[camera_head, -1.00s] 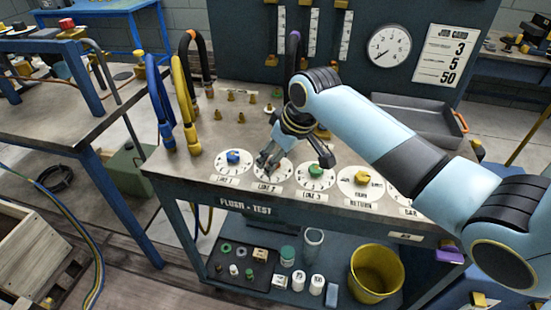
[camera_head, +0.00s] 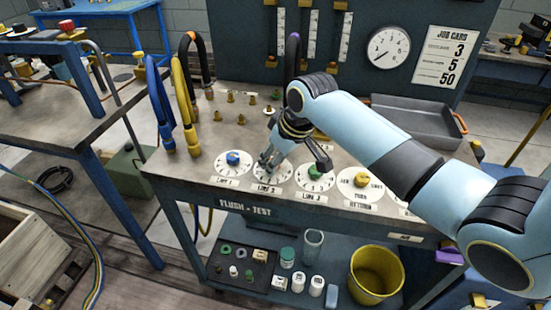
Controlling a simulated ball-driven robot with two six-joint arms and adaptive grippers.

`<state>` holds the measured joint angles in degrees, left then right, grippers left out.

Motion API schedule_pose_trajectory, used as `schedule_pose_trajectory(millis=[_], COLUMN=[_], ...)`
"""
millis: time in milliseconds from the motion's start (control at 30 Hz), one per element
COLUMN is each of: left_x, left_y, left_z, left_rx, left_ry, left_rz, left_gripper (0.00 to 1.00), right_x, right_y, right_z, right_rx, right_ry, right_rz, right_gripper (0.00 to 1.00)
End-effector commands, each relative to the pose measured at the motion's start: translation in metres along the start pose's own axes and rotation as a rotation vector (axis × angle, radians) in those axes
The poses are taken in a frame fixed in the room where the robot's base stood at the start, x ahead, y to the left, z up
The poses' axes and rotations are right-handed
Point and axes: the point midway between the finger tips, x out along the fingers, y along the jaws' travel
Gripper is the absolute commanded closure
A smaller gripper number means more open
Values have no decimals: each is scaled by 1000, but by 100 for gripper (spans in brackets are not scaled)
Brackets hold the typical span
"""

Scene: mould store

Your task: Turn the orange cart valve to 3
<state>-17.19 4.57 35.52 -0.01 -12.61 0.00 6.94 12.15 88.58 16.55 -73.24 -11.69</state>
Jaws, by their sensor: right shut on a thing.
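A row of round white valve dials lies along the front of the flush-test cart (camera_head: 330,210). My right gripper (camera_head: 268,164) is down at the LINE 2 dial (camera_head: 285,177) and shut on the knob at its centre. The gripper covers that knob, so its colour and the number it points to cannot be read. No orange knob shows on the other dials: a blue knob (camera_head: 233,158) is on LINE 1, a green knob (camera_head: 315,172) on LINE 3, and a yellow knob (camera_head: 362,180) on RETURN. My left gripper is not in view.
Blue and yellow hoses (camera_head: 180,105) stand at the cart's left end. A grey tray (camera_head: 415,118) sits at the back right. A job card (camera_head: 446,55) reads 3, 5, 50. A yellow bucket (camera_head: 376,275) and small containers stand on the lower shelf.

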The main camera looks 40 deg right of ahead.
Motion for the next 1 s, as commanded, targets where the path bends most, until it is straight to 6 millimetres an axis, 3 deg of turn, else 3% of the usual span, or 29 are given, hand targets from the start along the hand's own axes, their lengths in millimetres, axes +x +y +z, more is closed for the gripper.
schedule_pose_trajectory(millis=[367, 700, 1000], left_x=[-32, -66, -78], left_y=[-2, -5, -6], left_z=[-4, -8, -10], left_rx=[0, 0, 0], left_ry=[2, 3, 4], left_rz=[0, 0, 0], left_gripper=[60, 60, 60], right_x=[-4, -3, -1], right_y=[-3, -5, -6], right_z=[-1, -3, -4], right_rx=[168, 458, 722], right_ry=[-3, -2, 0], right_rz=[66, 188, 298], right_gripper=[100, 100, 100])
